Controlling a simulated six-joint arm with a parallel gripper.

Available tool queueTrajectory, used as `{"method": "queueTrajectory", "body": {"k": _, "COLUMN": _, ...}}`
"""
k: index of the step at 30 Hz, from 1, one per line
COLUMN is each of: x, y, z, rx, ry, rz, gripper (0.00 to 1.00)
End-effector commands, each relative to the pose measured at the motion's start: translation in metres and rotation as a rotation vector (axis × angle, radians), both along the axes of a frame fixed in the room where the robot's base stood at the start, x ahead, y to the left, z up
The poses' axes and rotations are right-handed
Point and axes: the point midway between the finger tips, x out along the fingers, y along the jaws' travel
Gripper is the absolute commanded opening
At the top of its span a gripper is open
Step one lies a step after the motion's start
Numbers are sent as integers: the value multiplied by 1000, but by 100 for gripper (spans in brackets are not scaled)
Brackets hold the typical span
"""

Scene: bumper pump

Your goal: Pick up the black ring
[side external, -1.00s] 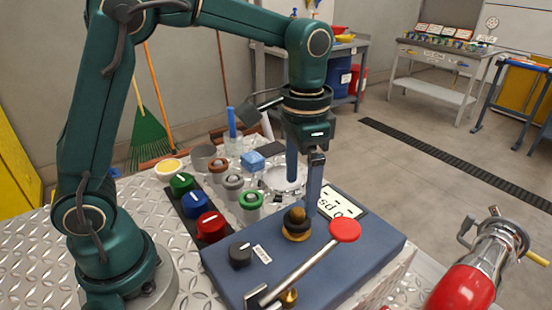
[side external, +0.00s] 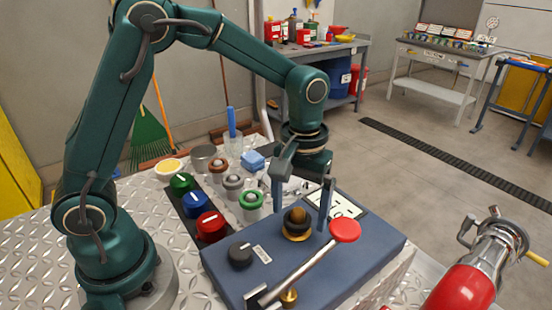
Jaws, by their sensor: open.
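A black ring (side external: 298,226) sits around a brass fitting (side external: 297,213) on top of the blue box (side external: 225,283). A wider brass base (side external: 297,237) shows just below the ring. My gripper (side external: 300,220) is open and points down over the fitting. Its left finger is on the left and back side and its right finger is on the right, with the fitting between them in this view. I cannot tell whether either finger touches the ring.
A lever with a red knob (side external: 345,230) crosses the box in front of my right finger. A black dial (side external: 240,254) is at the box's left. Red, blue and green caps (side external: 182,182) and several ringed pieces stand on the metal plate behind. A red and chrome nozzle (side external: 468,288) is at front right.

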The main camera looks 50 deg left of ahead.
Motion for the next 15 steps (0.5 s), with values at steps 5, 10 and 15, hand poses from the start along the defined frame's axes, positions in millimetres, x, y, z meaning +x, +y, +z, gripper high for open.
{"method": "queueTrajectory", "body": {"k": 5, "x": 0, "y": 0, "z": 0, "rx": 0, "ry": -1, "rz": -1, "gripper": 93}}
{"method": "queueTrajectory", "body": {"k": 10, "x": 0, "y": 0, "z": 0, "rx": -1, "ry": -1, "rz": -1, "gripper": 43}}
{"method": "queueTrajectory", "body": {"k": 15, "x": 0, "y": 0, "z": 0, "rx": -1, "ry": -1, "rz": -1, "gripper": 26}}
